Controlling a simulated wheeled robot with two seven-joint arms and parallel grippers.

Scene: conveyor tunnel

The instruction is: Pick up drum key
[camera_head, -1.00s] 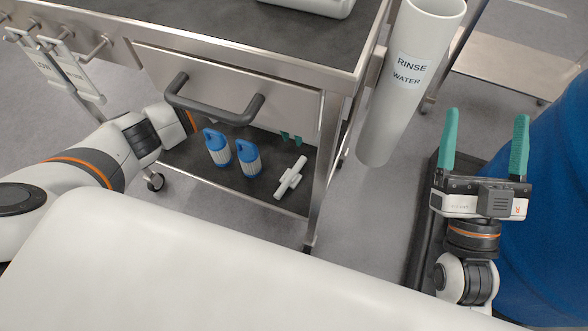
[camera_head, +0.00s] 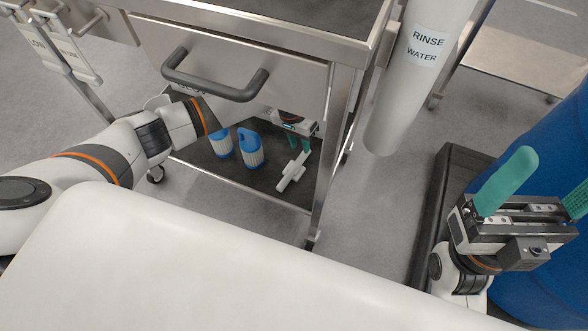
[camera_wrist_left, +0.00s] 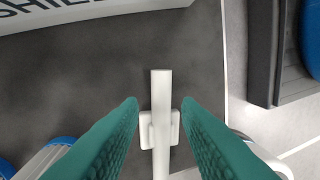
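The drum key (camera_head: 291,174), a white bar with a block at its middle, lies on the dark lower shelf of the steel cart. In the left wrist view the drum key (camera_wrist_left: 161,88) runs up the picture between my teal fingertips. My left gripper (camera_head: 294,143) is open above the key, partly hidden by the drawer; its fingers (camera_wrist_left: 160,103) are apart on either side of the bar with gaps showing. My right gripper (camera_head: 540,185) is open and empty beside the blue drum.
Two blue-topped white cartridges (camera_head: 250,150) stand on the shelf left of the key. The drawer handle (camera_head: 216,86) juts out above the shelf. A cart leg (camera_head: 332,165) stands right of the key. The rinse water tube (camera_head: 415,80) and blue drum (camera_head: 540,125) are further right.

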